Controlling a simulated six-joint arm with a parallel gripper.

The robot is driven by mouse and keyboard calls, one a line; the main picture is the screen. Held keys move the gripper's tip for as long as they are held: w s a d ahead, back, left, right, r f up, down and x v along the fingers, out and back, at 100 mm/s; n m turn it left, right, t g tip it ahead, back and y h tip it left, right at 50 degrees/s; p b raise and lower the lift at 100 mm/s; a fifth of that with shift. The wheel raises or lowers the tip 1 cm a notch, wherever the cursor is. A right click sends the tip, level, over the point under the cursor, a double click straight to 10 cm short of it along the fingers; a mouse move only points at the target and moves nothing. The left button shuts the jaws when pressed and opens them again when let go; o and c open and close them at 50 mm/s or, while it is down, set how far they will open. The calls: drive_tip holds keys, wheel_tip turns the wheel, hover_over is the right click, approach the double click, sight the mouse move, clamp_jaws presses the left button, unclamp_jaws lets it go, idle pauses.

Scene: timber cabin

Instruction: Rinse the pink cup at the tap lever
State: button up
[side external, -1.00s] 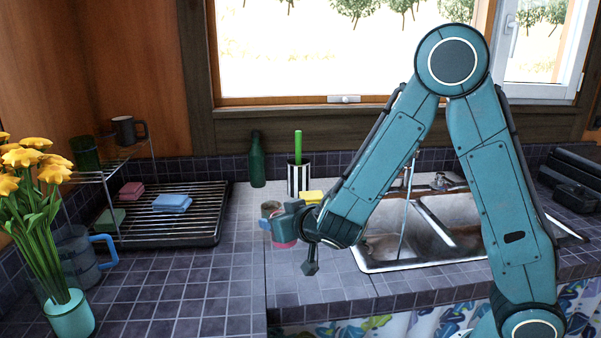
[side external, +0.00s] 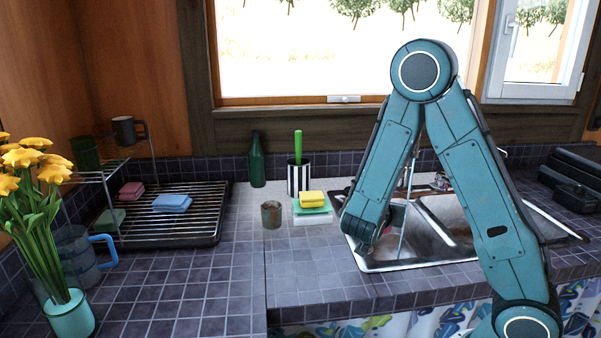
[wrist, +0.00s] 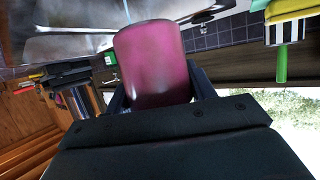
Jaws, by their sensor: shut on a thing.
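The pink cup (wrist: 155,62) fills the middle of the wrist view. It sits between the two dark fingers of my gripper (wrist: 160,94), which is shut on it. In the side view my gripper is over the left basin of the sink (side external: 376,262), largely behind my forearm, and the cup is mostly hidden there. A thin bluish stream of water (side external: 404,222) runs down into that basin, close to my gripper. In the wrist view the stream (wrist: 127,12) shows just beyond the cup. Metal tap parts (side external: 441,181) show behind the arm; I cannot make out the lever.
A rusty tin (side external: 271,214) and stacked sponges (side external: 312,204) stand left of the sink. A striped holder (side external: 299,178) and green bottle (side external: 257,160) stand behind. A drying rack (side external: 190,222) and flower vase (side external: 68,312) are at left. The front counter is clear.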

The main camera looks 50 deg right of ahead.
drive_tip(key=s+d+r+m+g, duration=0.1)
drive_tip(key=s+d+m+g, duration=0.1)
drive_tip(key=s, duration=0.4)
drive_tip(key=s+d+r+m+g, duration=0.1)
drive_tip(key=s+d+m+g, duration=0.2)
drive_tip(key=s+g, duration=0.3)
drive_tip(key=shift+s+r+m, duration=0.15)
drive_tip(key=shift+r+m, duration=0.05)
drive_tip(key=shift+m, duration=0.7)
drive_tip(key=shift+d, duration=0.1)
drive_tip(key=w+d+f, duration=0.2)
drive_tip(key=w+d, duration=0.7)
drive_tip(key=d, duration=0.1)
drive_tip(key=shift+d+f+y, duration=0.2)
drive_tip(key=shift+f+y, duration=0.1)
drive_tip(key=shift+f, duration=0.1)
